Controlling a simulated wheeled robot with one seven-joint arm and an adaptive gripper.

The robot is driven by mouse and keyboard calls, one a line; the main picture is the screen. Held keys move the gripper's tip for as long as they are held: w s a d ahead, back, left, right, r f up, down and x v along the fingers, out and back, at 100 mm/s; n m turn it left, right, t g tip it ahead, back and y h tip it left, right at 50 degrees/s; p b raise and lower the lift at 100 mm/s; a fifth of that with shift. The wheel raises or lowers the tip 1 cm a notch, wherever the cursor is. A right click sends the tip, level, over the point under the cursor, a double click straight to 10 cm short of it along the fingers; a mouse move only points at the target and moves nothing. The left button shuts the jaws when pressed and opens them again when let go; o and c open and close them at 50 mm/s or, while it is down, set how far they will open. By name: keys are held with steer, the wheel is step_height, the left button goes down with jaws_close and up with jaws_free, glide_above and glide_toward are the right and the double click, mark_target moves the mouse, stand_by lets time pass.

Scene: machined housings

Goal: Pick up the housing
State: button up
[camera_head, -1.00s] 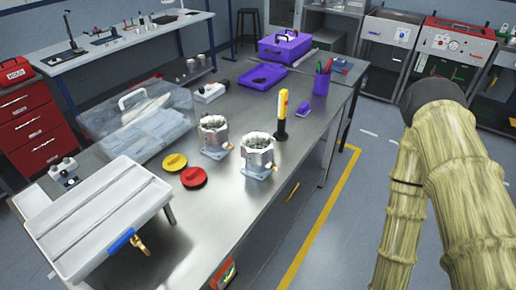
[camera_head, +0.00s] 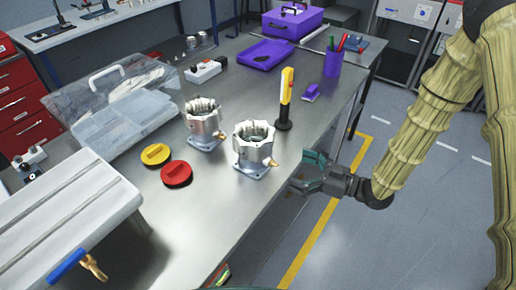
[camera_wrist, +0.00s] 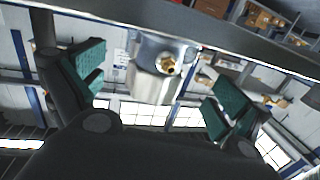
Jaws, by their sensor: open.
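Two silver machined housings stand upright on the metal workbench. The nearer housing (camera_head: 254,148) is close to the bench's right edge, with a brass fitting on its right side. The other housing (camera_head: 204,124) stands behind it to the left. My gripper (camera_head: 312,172) is at the bench edge, just right of the nearer housing and apart from it. In the wrist view, a housing with a brass fitting (camera_wrist: 157,72) shows upside down between the green-padded fingers of my gripper (camera_wrist: 154,88), which are spread and empty.
A yellow cap (camera_head: 155,154) and a red cap (camera_head: 177,173) lie left of the housings. A yellow-black tool (camera_head: 286,98) stands upright behind the nearer housing. A clear case (camera_head: 120,105) and a white slotted platform (camera_head: 65,215) occupy the left. Floor right of the bench is clear.

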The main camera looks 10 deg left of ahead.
mark_target(276, 159)
steer(key=shift+w+a+r+n+g+y, duration=0.2)
steer(key=shift+a+r+n+g+y, duration=0.1)
steer(key=shift+a+r+n+g, duration=0.3)
steer(key=a, duration=0.2)
steer(key=a+p, duration=0.1)
steer(key=a, duration=0.1)
steer(key=shift+w+a, duration=0.1)
steer(key=shift+w, duration=0.2)
steer(key=shift+w+a+f+p, duration=0.15)
steer(key=shift+a+p, duration=0.2)
steer(key=shift+a, duration=0.6)
steer(key=shift+w+a+f+p, duration=0.15)
steer(key=shift+a+p, duration=0.25)
steer(key=shift+a, duration=0.6)
steer(key=shift+w+a+f+p, duration=0.15)
steer(key=shift+a+p, duration=0.2)
steer(key=shift+a, duration=0.6)
steer(key=shift+r, duration=0.1)
steer(key=c, duration=1.7)
steer(key=shift+c, duration=0.2)
steer(key=shift+r+b, duration=0.95)
steer(key=shift+r, duration=3.85)
step_height(276, 159, up, 6)
steer(key=p, duration=0.3)
steer(key=shift+r+p, duration=0.2)
steer(key=shift+p, duration=0.2)
